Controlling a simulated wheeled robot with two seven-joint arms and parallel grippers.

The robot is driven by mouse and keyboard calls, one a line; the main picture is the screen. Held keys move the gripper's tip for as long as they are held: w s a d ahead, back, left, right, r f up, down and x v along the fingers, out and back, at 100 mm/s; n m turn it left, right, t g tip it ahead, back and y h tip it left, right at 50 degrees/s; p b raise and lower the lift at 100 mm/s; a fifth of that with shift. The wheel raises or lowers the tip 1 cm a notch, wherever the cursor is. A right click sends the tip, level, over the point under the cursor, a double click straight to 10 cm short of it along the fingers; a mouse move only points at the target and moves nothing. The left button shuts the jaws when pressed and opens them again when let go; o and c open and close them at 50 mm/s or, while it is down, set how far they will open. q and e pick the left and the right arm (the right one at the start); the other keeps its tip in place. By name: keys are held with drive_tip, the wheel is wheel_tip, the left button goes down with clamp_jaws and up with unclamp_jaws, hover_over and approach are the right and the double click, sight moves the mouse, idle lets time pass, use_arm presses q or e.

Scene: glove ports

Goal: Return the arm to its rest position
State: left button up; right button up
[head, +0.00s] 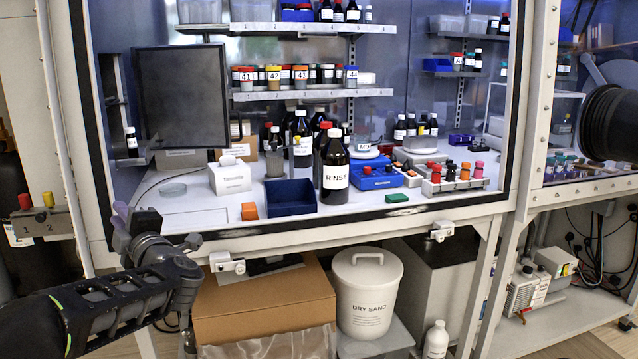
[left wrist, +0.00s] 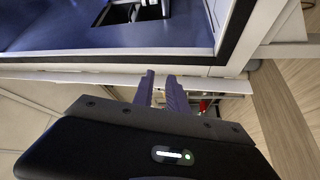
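My left arm comes in from the lower left of the head view. Its left gripper (head: 121,215) has purple fingers and is raised in front of the cabinet's lower left frame, outside the opening. In the left wrist view the two purple fingers (left wrist: 161,90) stand slightly apart with a narrow gap and nothing seen between them. They point toward the cabinet's lower edge. My right gripper is not in view.
Inside stand a RINSE bottle (head: 334,178), a dark blue bin (head: 291,198) and a monitor (head: 182,97). Below are a cardboard box (head: 262,303) and a DRY SAND bucket (head: 366,295).

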use_arm(q)
drive_tip(key=w+d+f+m+t+h+p, duration=0.1)
drive_tip(key=w+d+f+m+h, duration=0.2)
drive_tip(key=d+f+m+h, duration=0.35)
drive_tip(key=w+d+f+m+t+h+p, duration=0.1)
drive_tip(key=w+d+f+m+t+h, duration=0.15)
drive_tip(key=d+f+m, duration=0.55)
drive_tip(key=s+d+f+m+g+h+p, duration=0.1)
drive_tip(key=s+d+f+g+h, duration=0.2)
drive_tip(key=f, duration=0.6)
drive_tip(key=s+d+f+m+g+h+p, duration=0.1)
drive_tip(key=s+d+f+h, duration=0.1)
drive_tip(key=d+f, duration=0.45)
drive_tip(key=s+d+f+m+g+h+p, duration=0.1)
drive_tip(key=s+d+f+m+g+h, duration=0.2)
drive_tip(key=s+f, duration=0.55)
drive_tip(key=s+d+f+m+g+p, duration=0.1)
drive_tip(key=s+d+f+g, duration=0.1)
drive_tip(key=s, duration=0.7)
drive_tip(key=s+d+f+m+g+h+p, duration=0.1)
drive_tip(key=s+d+f+g+p, duration=0.1)
drive_tip(key=s+f, duration=0.4)
drive_tip(key=s+d+f+m+g+h+p, duration=0.1)
drive_tip(key=s+d+f+g, duration=0.3)
drive_tip(key=s, duration=0.8)
drive_tip(key=shift+s+d+p, duration=0.3)
drive_tip(key=shift+d+p, duration=0.05)
drive_tip(key=shift+p, duration=0.4)
